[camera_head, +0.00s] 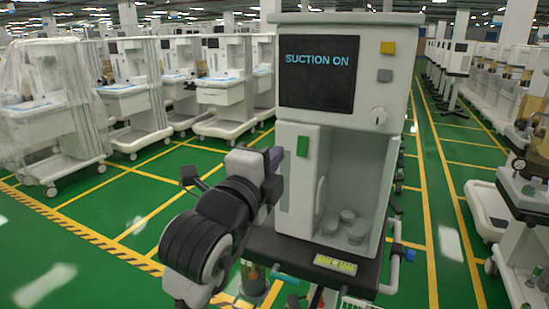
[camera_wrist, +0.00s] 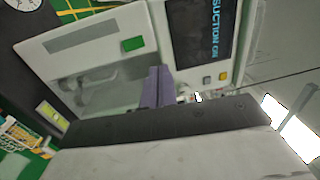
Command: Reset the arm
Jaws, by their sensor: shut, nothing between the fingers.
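My arm (camera_head: 228,215) is folded in front of the anaesthesia cart (camera_head: 392,110), at its left side. My gripper (camera_head: 274,158) has purple fingers and points toward the cart's left front edge. In the wrist view the fingers (camera_wrist: 158,88) are together with nothing between them, in front of the pale cart face. I cannot tell whether the fingertips touch the cart. The cart's dark screen (camera_head: 317,75) reads "SUCTION ON"; it also shows, turned sideways, in the wrist view (camera_wrist: 203,38).
Below the screen are a green tab (camera_head: 303,146) and an open bay with several round pale parts (camera_head: 349,229). A dark shelf (camera_head: 290,250) juts out below. Other carts (camera_head: 130,95) stand in rows left and right. Green floor (camera_head: 100,225) is clear at front left.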

